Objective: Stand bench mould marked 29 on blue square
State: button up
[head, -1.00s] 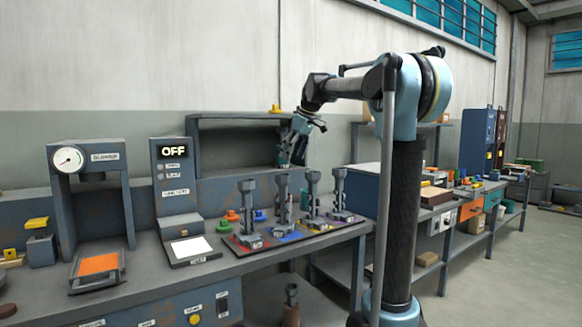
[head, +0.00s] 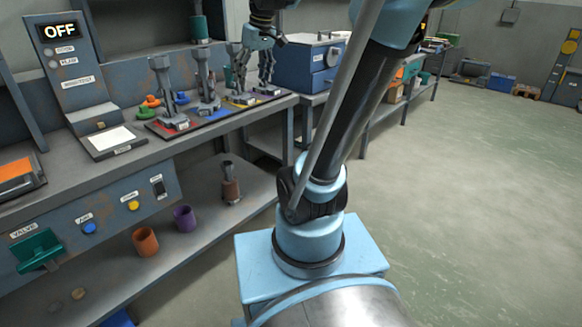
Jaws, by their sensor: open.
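Tall grey moulds stand in a row on a coloured mat on the bench. One mould (head: 165,80) is on the red square (head: 160,130). Another mould (head: 204,78) stands at the blue square (head: 217,115), whose front part shows. A third mould (head: 236,70) is at the yellow square (head: 241,100). The fourth, at the purple square (head: 271,91), is largely hidden by my gripper. Their small label marks are too small to read, so I cannot tell which is 29. My gripper (head: 256,80) is open, pointing down over the right end of the row; contact is unclear.
A control box reading OFF (head: 60,32) and a white pad (head: 112,139) stand left of the mat. The lower shelf holds an orange cup (head: 145,242), a purple cup (head: 185,219) and a dark upright piece (head: 230,184). A blue box (head: 308,65) stands right.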

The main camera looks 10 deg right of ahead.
jog(key=s+d+f+m+h, duration=0.1)
jog(key=s+d+f+m, duration=0.1)
jog(key=s+f, duration=0.8)
jog(key=s+d+f+m, duration=0.3)
jog(key=s+d+f, duration=0.2)
jog(key=s+f, duration=0.5)
notch_tip(320, 180, down, 4)
jog(key=shift+d+r+m+h, duration=0.15)
jog(key=shift+r+m+h, duration=0.15)
jog(key=shift+h, duration=0.1)
